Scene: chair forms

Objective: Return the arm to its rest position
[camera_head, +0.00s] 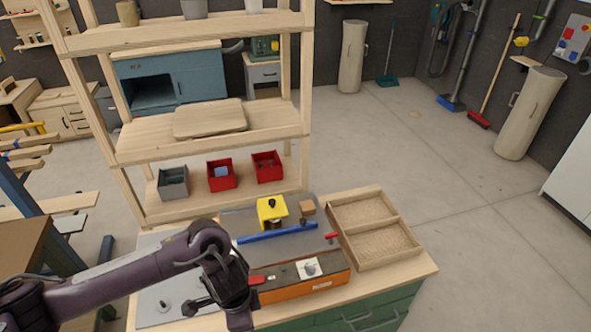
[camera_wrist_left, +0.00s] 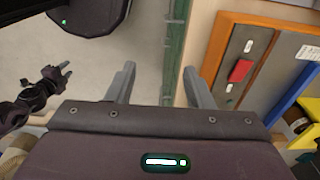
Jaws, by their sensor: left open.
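My left arm enters the head view from the left, and its wrist (camera_head: 225,275) is over the front left part of the workbench (camera_head: 400,275). The left gripper (camera_wrist_left: 159,69) shows in the left wrist view with its two fingers spread apart and nothing between them. It is above the front edge of the bench, beside the orange-sided box (camera_head: 300,300). In the head view its fingertips are not clearly visible. A dark arm, which seems to be my right one, shows at the left of the left wrist view with its gripper (camera_wrist_left: 56,74) small and unclear.
The bench holds a blue bar (camera_head: 278,233), a yellow block (camera_head: 271,208) and a wooden divided tray (camera_head: 375,245). A wooden shelf (camera_head: 215,130) with small red and grey bins stands behind. Open floor (camera_head: 450,180) lies to the right.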

